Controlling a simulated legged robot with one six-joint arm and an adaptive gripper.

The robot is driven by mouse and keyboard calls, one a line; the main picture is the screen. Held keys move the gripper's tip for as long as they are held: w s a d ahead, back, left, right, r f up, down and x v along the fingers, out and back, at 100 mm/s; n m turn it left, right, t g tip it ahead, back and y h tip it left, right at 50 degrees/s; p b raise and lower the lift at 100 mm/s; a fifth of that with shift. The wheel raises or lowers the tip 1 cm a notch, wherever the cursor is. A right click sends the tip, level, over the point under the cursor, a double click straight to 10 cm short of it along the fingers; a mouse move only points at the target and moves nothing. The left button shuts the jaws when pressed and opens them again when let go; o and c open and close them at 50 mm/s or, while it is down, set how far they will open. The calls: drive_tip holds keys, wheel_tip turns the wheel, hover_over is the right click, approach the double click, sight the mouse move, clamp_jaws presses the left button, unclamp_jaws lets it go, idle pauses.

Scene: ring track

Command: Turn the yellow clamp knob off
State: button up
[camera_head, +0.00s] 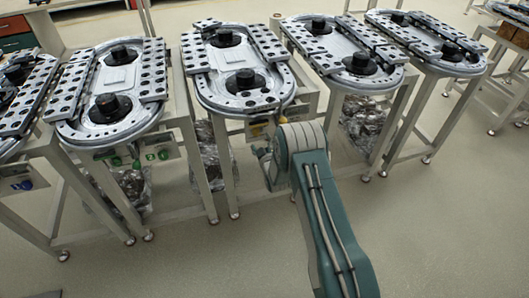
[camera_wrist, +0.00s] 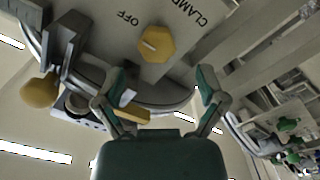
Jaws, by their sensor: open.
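The yellow clamp knob (camera_wrist: 157,44) is a faceted knob with a pale line on its face, on a light grey panel (camera_wrist: 100,18). The panel shows the words OFF and CLAMP near the knob, upside down in the wrist view. My gripper (camera_wrist: 162,86) is open in the wrist view. Its two green fingertips are spread below the knob in the picture, one to each side, and I see no contact with it. In the head view my arm largely hides the gripper, and the knob cannot be made out clearly.
A second yellow round part (camera_wrist: 39,92) is at the left of the wrist view, and a yellow piece (camera_wrist: 131,113) shows behind the left finger. In the head view the ring track table (camera_head: 240,70) stands ahead, with similar tables on both sides. The near floor (camera_head: 120,270) is clear.

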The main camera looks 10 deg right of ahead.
drive_tip(key=s+d, duration=0.1)
drive_tip(key=s, duration=0.5)
drive_tip(key=shift+s, duration=0.15)
wheel_tip(320, 180, up, 14)
drive_tip(key=d+m+g+h, duration=0.2)
drive_tip(key=g, duration=0.1)
drive_tip(key=s+d+r+m+g, duration=0.25)
drive_tip(key=s+r, duration=0.35)
drive_tip(key=r, duration=0.5)
drive_tip(key=s+r+m+g, duration=0.2)
drive_tip(key=s+r+g, duration=0.1)
drive_tip(key=s, duration=1.4)
drive_tip(key=s+d+r+m+g+h, duration=0.1)
drive_tip(key=s+r+m+g, duration=0.2)
drive_tip(key=s, duration=1.4)
wheel_tip(320, 180, up, 2)
drive_tip(key=shift+s+d+r+g, duration=0.1)
drive_tip(key=shift+s+d+g, duration=0.15)
drive_tip(key=shift+g, duration=0.1)
